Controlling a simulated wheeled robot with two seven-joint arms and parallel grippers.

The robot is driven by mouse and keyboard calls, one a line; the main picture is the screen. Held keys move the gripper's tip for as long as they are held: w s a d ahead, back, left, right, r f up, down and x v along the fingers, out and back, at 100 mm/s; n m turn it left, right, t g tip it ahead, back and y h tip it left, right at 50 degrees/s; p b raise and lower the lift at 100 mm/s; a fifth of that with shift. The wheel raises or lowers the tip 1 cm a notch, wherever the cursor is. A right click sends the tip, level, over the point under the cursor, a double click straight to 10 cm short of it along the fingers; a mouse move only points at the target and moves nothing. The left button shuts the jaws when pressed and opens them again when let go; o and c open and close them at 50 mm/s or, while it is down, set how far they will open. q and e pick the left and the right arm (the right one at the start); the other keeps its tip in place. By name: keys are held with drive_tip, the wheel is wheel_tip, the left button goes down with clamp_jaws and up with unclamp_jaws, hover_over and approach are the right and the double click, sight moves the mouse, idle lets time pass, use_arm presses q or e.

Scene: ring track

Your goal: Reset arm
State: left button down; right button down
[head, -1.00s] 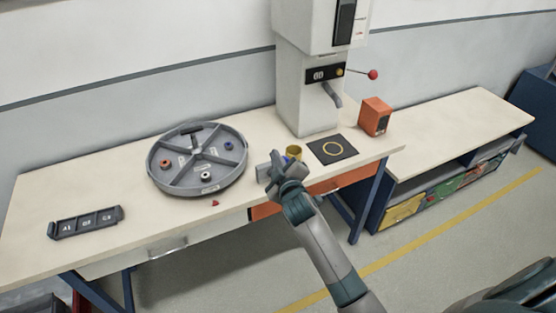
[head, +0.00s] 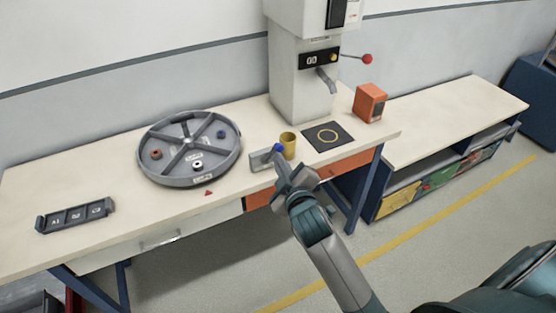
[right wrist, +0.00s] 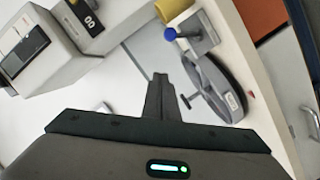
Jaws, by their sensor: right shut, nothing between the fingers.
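My right gripper (head: 284,172) is shut and empty in the head view, near the bench's front edge, in front of the yellow cup (head: 288,145). Its arm reaches up from the lower right. In the right wrist view its closed fingers (right wrist: 160,92) point up the picture, with nothing between them. A small grey block with a blue knob (head: 278,148) stands just beyond the fingertips in the head view; whether they touch is unclear. The knob (right wrist: 170,34) and cup (right wrist: 172,8) also show in the wrist view, apart from the fingers. My left gripper is not in view.
A round divided tray (head: 187,180) holds several small rings. A labelled grey rack (head: 75,216) lies at the bench's left.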

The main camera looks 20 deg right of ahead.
idle(0.3)
wheel_tip(320, 180, down, 26)
drive_tip(key=s+a+g+y+b, duration=0.1)
drive_tip(key=s+a+g+b, duration=0.1)
drive_tip(key=s+g, duration=0.15)
drive_tip(key=s+f+m+g, duration=0.1)
drive_tip(key=s+f, duration=0.2)
drive_tip(key=f, duration=0.3)
drive_tip(key=s+f+g+b, duration=0.1)
drive_tip(key=s+f+g, duration=0.15)
drive_tip(key=f, duration=0.35)
drive_tip(key=s+f+m, duration=0.1)
drive_tip(key=s+f, duration=0.2)
drive_tip(key=f, duration=0.3)
drive_tip(key=s+f+m+g+y+b, duration=0.15)
drive_tip(key=s+f+g, duration=0.25)
drive_tip(key=s+f, duration=1.5)
drive_tip(key=s+f+m+g+b, duration=0.1)
drive_tip(key=s+f, duration=0.3)
drive_tip(key=s, duration=0.8)
drive_tip(key=s+d+f+m+g, duration=0.1)
drive_tip(key=s+f+g, duration=0.2)
drive_tip(key=s, duration=0.9)
drive_tip(key=shift+f+b, duration=0.4)
drive_tip(key=shift+f, duration=0.4)
